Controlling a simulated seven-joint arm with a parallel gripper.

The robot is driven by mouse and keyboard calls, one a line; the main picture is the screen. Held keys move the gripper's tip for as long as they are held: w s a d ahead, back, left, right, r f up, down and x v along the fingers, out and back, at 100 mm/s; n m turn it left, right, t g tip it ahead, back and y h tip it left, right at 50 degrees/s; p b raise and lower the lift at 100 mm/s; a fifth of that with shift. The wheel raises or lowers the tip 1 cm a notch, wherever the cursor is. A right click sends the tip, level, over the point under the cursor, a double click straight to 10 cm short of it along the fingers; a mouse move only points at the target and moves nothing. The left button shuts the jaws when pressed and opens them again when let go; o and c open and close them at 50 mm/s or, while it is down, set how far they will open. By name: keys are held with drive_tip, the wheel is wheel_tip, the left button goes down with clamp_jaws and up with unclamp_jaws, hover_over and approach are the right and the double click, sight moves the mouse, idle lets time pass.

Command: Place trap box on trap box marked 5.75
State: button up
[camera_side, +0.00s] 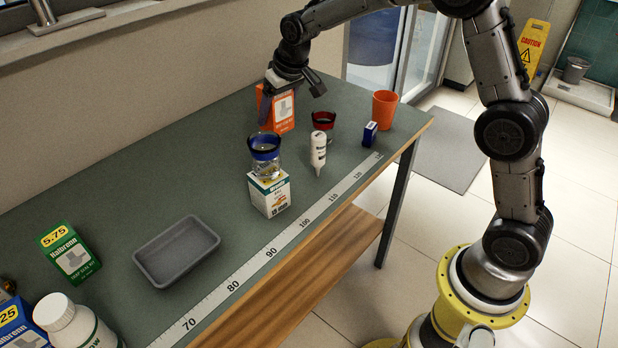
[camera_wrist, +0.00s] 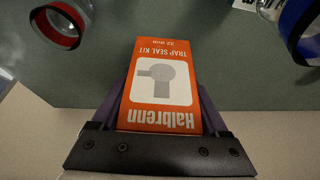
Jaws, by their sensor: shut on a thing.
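An orange trap box (camera_side: 283,112) labelled Halbrenn Trap Seal Kit is at the back of the bench in the side view. My gripper (camera_side: 290,90) is shut on it from above, and the box (camera_wrist: 163,88) sits between the two fingers in the wrist view. Whether its base touches the bench is not clear. The green trap box marked 5.75 (camera_side: 69,252) stands at the far left of the bench, well apart from my gripper, with its top showing nothing on it. It is not seen in the wrist view.
A grey tray (camera_side: 150,270) lies right of the green box. A blue-rimmed jar (camera_side: 265,160) stands on a white box (camera_side: 269,195).

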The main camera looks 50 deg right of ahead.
drive_tip(key=shift+w+a+n, duration=0.1)
drive_tip(key=shift+a+n, duration=0.1)
drive_tip(key=shift+n, duration=0.3)
drive_tip(key=shift+a+n, duration=0.1)
drive_tip(key=shift+n, duration=0.2)
drive_tip(key=shift+a+r, duration=0.2)
drive_tip(key=shift+a, duration=0.1)
drive_tip(key=s+a+r+n+g+y, duration=0.1)
drive_tip(key=s+a+n+y, duration=0.2)
drive_tip(key=a, duration=1.1)
drive_tip(key=s+a+r+n, duration=0.15)
drive_tip(key=a+n, duration=0.35)
drive_tip(key=a, duration=1)
drive_tip(key=w+a+f, duration=0.2)
drive_tip(key=w+f, duration=0.1)
drive_tip(key=w+a+f, duration=0.2)
drive_tip(key=w+f, duration=0.2)
drive_tip(key=w+a+f, duration=0.3)
drive_tip(key=shift+w+a+f, duration=0.1)
drive_tip(key=shift+w+f, duration=0.1)
drive_tip(key=shift+w, duration=0.15)
drive_tip(key=shift+f, duration=1.65)
